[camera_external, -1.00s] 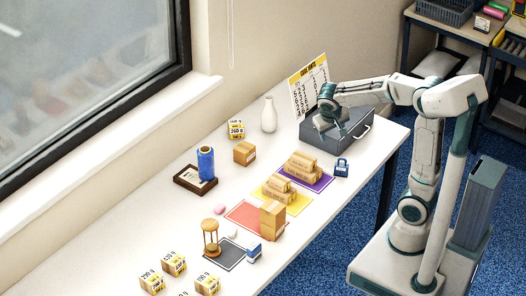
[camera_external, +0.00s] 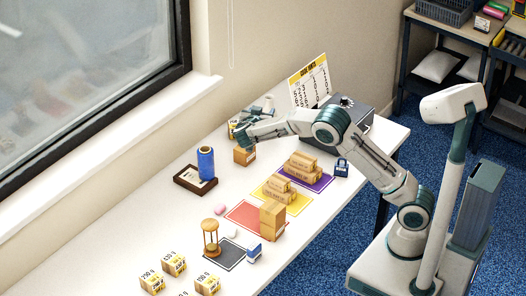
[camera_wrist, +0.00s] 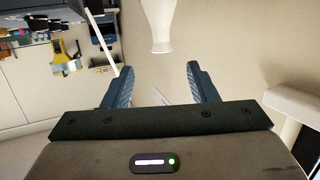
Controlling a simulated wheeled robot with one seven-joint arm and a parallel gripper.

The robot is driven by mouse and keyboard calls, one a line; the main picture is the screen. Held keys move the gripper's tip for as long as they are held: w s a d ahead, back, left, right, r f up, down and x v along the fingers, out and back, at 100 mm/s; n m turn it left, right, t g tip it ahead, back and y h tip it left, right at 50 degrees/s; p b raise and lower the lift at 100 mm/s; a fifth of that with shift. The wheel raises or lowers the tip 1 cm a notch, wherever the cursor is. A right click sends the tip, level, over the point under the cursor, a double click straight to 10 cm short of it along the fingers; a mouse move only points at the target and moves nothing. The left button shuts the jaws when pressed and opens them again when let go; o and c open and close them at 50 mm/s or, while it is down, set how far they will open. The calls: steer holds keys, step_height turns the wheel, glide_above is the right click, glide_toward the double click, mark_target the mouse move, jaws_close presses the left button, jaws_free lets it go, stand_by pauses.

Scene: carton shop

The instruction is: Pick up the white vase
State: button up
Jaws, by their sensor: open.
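The white vase (camera_wrist: 160,22) shows in the wrist view at the top middle, its narrow neck and flared rim pointing down in the picture. It lies ahead of my gripper (camera_wrist: 155,80), in line with the gap between the two blue fingers and apart from them. The fingers are spread wide with nothing between them. In the external view my gripper (camera_external: 256,118) is low over the back of the white table, by the vase's place. It hides most of the vase there.
A small carton (camera_external: 244,155) stands just in front of my gripper. A blue roll (camera_external: 206,163) on a dark-framed board is to the left. A grey box (camera_external: 352,122) and a price sign (camera_external: 310,80) stand to the right. Stacked cartons (camera_external: 303,164) sit on coloured mats in front.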

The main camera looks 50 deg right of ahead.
mark_target(268, 101)
steer(key=p+x, duration=0.2)
steer(key=x, duration=0.6)
steer(key=shift+w, duration=0.15)
steer(key=shift+p+x, duration=1.35)
steer(key=shift+x, duration=1.55)
steer(key=shift+a+f, duration=0.1)
steer(key=shift+f, duration=0.1)
jaws_close()
steer(key=shift+r, duration=0.1)
